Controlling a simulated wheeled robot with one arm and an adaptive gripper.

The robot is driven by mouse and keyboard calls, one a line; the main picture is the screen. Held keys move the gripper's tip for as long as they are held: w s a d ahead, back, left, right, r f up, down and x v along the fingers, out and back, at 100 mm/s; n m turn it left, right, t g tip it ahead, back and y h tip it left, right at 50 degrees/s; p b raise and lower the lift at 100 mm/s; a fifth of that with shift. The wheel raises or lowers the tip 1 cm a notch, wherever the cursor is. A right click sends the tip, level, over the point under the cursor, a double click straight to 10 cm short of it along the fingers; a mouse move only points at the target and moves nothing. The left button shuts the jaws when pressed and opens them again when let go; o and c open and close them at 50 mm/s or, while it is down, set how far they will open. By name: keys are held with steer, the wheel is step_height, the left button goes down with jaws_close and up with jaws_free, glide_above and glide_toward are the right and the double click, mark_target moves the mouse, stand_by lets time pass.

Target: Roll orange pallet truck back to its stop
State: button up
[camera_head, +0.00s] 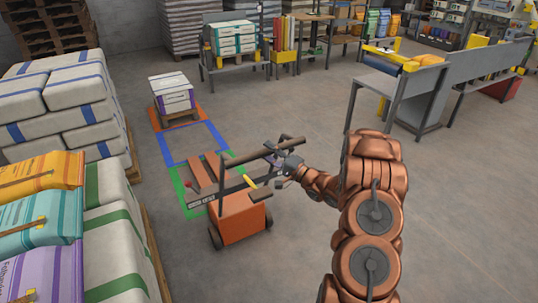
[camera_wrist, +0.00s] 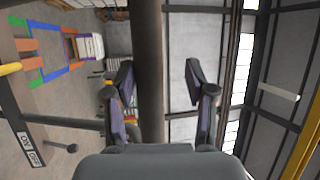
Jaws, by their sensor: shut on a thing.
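The orange pallet truck (camera_head: 240,218) stands on the floor left of my arm, its forks (camera_head: 205,178) over the green floor outline (camera_head: 183,190). Its dark handle bar (camera_head: 250,153) is raised at the near end. My gripper (camera_head: 277,160) is shut on the handle bar. In the wrist view the bar (camera_wrist: 148,70) runs between the two purple-padded fingers of my gripper (camera_wrist: 158,72). An ON/OFF label (camera_wrist: 30,150) shows at the lower left there. A stop for the truck cannot be made out.
Beyond the green outline lie a blue outline (camera_head: 193,143) and an orange one (camera_head: 157,127) with a loaded pallet (camera_head: 172,95). Stacked sacks (camera_head: 60,105) line the left. A grey conveyor bench (camera_head: 405,90) stands at the back right. Floor on the right is clear.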

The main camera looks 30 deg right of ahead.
steer(key=shift+o, duration=0.8)
steer(key=shift+d, duration=0.2)
steer(key=shift+f, duration=0.15)
steer(key=shift+f, duration=0.1)
steer(key=shift+s, duration=0.25)
steer(key=v, duration=1.1)
steer(key=shift+s+d, duration=0.15)
steer(key=shift+s, duration=0.1)
